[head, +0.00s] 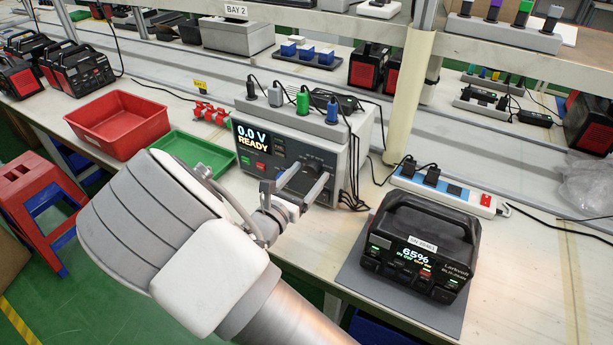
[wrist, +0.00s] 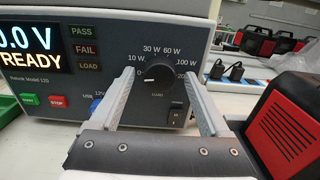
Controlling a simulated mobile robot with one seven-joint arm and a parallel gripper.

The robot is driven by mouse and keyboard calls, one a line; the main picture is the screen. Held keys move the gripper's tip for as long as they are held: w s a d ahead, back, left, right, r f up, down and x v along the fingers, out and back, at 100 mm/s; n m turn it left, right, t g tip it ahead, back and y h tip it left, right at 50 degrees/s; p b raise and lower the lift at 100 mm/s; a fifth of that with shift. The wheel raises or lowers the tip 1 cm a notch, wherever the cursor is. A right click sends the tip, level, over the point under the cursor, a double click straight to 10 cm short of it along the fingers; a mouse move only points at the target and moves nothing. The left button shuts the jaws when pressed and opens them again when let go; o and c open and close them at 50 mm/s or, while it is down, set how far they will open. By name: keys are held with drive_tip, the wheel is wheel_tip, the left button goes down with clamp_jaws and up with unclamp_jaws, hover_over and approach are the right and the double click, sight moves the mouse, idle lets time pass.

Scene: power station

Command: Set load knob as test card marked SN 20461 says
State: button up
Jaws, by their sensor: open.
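The load knob (wrist: 158,74) is a dark round dial on the grey tester (head: 285,150). Its white mark points left, close to the 0 label. Labels 10 W, 30 W, 60 W and 100 W run around it. The tester's screen (head: 252,138) reads 0.0 V READY. My gripper (head: 303,181) is open in front of the panel; in the wrist view its fingers (wrist: 160,84) stand either side of the knob, and contact cannot be told. A black power station (head: 418,245) bears a small SN label (head: 422,244), hard to read. I see no test card.
The power station stands on a grey mat (head: 360,272) at right, its screen showing 65%. A white power strip (head: 445,190) lies behind it. Red (head: 118,148) and green (head: 170,139) trays stand left of the tester. Cables hang by the tester's right side.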

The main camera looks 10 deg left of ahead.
clamp_jaws()
idle(0.3)
drive_tip(key=shift+m, duration=0.3)
drive_tip(key=m+b, duration=0.1)
drive_tip(key=m, duration=0.1)
drive_tip(key=m+b, duration=0.1)
drive_tip(key=shift+f+m+b, duration=0.2)
drive_tip(key=shift+m+b, duration=0.15)
drive_tip(key=shift+m, duration=0.05)
drive_tip(key=m+b, duration=0.4)
drive_tip(key=shift+f+m, duration=0.1)
drive_tip(key=shift+m, duration=0.2)
drive_tip(key=m+b, duration=0.5)
drive_tip(key=b, duration=0.1)
drive_tip(key=shift+b, duration=0.3)
drive_tip(key=shift+r+m+b, duration=0.2)
drive_tip(key=shift+m+b, duration=0.7)
drive_tip(key=shift+b, duration=0.35)
drive_tip(key=shift+r, duration=0.1)
